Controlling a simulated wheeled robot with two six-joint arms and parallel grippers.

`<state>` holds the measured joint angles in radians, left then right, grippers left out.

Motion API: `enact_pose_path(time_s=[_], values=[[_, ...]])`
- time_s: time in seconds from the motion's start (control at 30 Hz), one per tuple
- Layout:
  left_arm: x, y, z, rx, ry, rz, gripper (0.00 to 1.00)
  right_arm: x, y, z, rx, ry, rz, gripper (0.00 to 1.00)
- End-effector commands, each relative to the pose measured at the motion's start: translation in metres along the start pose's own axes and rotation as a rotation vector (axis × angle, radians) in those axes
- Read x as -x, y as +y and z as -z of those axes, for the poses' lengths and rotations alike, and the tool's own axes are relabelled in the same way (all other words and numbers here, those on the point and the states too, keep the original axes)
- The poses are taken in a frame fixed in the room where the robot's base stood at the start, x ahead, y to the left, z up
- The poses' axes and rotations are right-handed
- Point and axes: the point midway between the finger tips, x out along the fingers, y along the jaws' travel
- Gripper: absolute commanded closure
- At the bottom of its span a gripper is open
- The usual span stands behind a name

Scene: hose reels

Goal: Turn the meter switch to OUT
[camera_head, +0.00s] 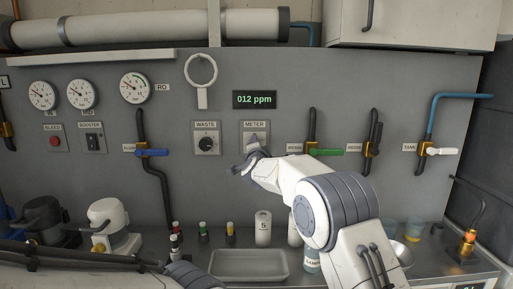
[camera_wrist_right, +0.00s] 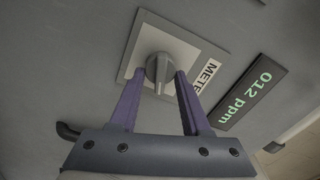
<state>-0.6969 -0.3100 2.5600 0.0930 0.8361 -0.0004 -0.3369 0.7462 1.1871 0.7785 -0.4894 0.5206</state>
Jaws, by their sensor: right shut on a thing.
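The meter switch is a grey knob on a pale square plate (camera_head: 247,128) under the METER label, on the grey panel. In the right wrist view the knob (camera_wrist_right: 158,66) sits at the plate's middle, between my two purple fingers. My right gripper (camera_wrist_right: 161,78) is shut on the knob; in the head view this gripper (camera_head: 250,163) covers the lower part of the plate. No OUT mark is readable in either view, so I cannot tell which position the knob points to. My left gripper is out of frame; part of my left arm shows at the bottom left.
A display (camera_head: 254,99) above the switch reads 012 ppm. The WASTE knob (camera_head: 206,143) is just left of it. A green-handled valve (camera_head: 325,152) is to the right. Below, a grey tray (camera_head: 249,277) and several bottles stand on the counter.

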Motion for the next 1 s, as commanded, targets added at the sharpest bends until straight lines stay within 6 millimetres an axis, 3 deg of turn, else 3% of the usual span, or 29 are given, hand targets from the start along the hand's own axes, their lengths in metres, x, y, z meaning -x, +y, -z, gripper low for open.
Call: enact_pose_path(time_s=[0.17,0.2,0.23,0.67,1.0], values=[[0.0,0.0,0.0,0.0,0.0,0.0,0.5,0.0,0.002,0.0,-0.002,0.001,-0.003,1.0],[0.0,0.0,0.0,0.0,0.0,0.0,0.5,0.0,0.002,0.0,-0.002,0.001,-0.003,0.38],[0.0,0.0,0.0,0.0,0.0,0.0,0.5,0.0,0.001,0.0,-0.002,0.001,-0.002,0.26],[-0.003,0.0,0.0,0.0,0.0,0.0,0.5,0.005,0.0,-0.001,-0.001,0.0,0.0,0.23],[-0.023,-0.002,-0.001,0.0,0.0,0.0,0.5,0.056,0.002,-0.001,-0.001,0.0,0.0,0.23]])
